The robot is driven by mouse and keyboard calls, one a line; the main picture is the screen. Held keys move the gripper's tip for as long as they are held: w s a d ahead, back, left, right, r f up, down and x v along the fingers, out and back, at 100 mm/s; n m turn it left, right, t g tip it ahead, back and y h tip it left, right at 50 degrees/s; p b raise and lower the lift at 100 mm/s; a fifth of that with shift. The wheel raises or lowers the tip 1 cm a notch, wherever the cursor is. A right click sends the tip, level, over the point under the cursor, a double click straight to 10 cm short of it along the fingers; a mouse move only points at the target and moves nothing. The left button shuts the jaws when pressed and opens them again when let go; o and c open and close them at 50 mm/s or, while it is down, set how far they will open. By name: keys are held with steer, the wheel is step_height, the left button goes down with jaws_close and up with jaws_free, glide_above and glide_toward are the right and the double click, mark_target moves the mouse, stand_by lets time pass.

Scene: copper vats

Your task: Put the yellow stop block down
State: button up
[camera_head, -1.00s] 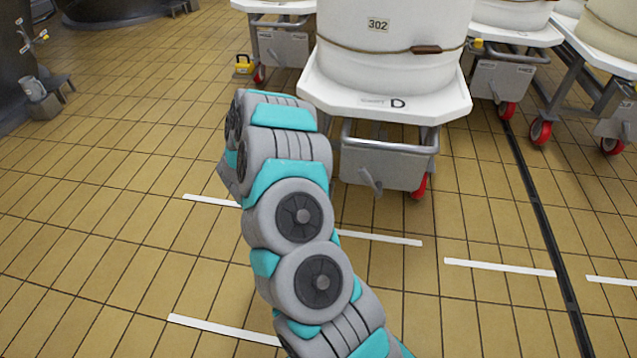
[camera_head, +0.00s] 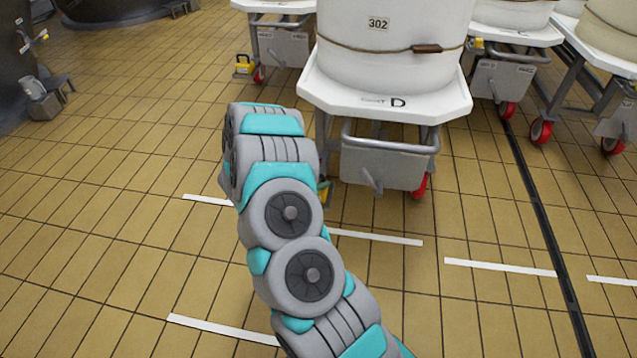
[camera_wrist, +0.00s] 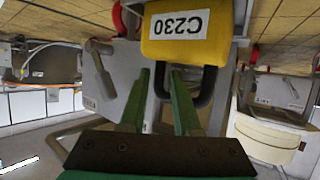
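The yellow stop block (camera_wrist: 187,35) shows in the wrist view, upside down in the picture, with a white C230 label and a black loop handle (camera_wrist: 205,90). My gripper (camera_wrist: 162,72) has two green fingers that stand apart at the handle, with part of the loop showing between them. I see no clear squeeze on it. In the head view only a small yellow part of the block (camera_head: 324,190) shows past my arm, low by the near trolley's left leg. My gripper is hidden behind my arm there. Whether the block rests fully on the floor is unclear.
Vat 302 (camera_head: 385,55) stands on a white-topped trolley (camera_head: 390,162) marked D, with a red-wheeled caster (camera_head: 419,186). Another yellow block (camera_head: 245,65) is by the left trolley's wheel. Tiled floor (camera_head: 120,200) with white lines is open at left and front.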

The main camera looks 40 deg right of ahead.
steer(key=shift+o, duration=0.9)
steer(key=shift+r, duration=0.1)
steer(key=v, duration=1.2)
steer(key=shift+o, duration=0.2)
steer(key=o, duration=0.8)
steer(key=v, duration=0.7)
steer(key=shift+a+r+p, duration=0.2)
steer(key=shift+a+p, duration=0.2)
steer(key=shift+s, duration=0.1)
